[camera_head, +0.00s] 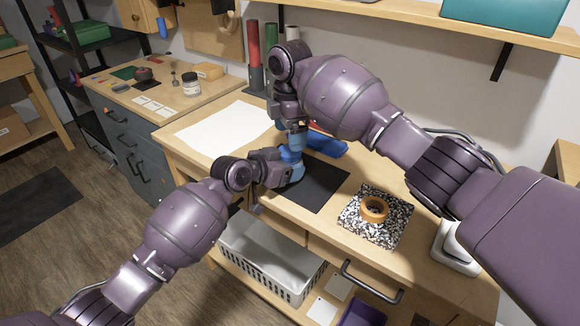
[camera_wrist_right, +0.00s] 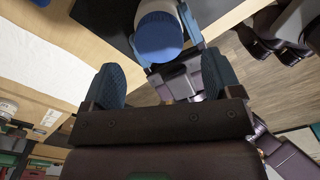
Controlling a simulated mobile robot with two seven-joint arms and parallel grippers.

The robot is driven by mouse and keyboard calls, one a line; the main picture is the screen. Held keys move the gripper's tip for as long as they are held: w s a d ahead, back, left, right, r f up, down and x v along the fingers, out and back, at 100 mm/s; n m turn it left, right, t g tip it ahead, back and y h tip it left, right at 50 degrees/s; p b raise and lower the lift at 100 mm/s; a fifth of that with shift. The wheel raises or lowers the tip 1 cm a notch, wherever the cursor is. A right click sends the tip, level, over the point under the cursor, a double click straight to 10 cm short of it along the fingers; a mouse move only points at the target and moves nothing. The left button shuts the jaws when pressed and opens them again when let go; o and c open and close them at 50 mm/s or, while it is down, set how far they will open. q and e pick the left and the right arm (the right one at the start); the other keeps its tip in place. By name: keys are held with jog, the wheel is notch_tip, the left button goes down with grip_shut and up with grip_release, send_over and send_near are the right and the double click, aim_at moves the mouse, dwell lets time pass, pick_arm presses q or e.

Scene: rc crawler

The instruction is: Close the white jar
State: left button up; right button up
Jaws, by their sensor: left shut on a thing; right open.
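The white jar (camera_wrist_right: 155,7) shows at the top of the right wrist view, with its blue lid (camera_wrist_right: 158,40) facing the camera. The lid is on the end of the jar; I cannot tell how tightly it sits. My right gripper (camera_head: 294,138) is just above the left one in the head view. In its own view the right gripper (camera_wrist_right: 163,80) is open, its two blue fingers apart with nothing between them, and the lid lies ahead. The jar is mostly hidden in the head view.
A black mat (camera_head: 322,188) lies on the bench under the grippers, with a blue object (camera_head: 328,145) behind. An orange ring (camera_head: 373,208) sits on a speckled pad (camera_head: 350,232) to the right. White paper (camera_head: 215,131) lies left. A grey basket (camera_head: 265,278) stands below.

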jog(key=shift+r, duration=0.1)
pick_arm(q)
jog(key=shift+d, duration=0.1)
pick_arm(e)
jog(key=o, duration=0.3)
notch_tip(320, 180, up, 12)
dwell(0.6)
pick_arm(q)
jog(key=o, duration=1.8)
pick_arm(e)
jog(key=shift+r, duration=0.1)
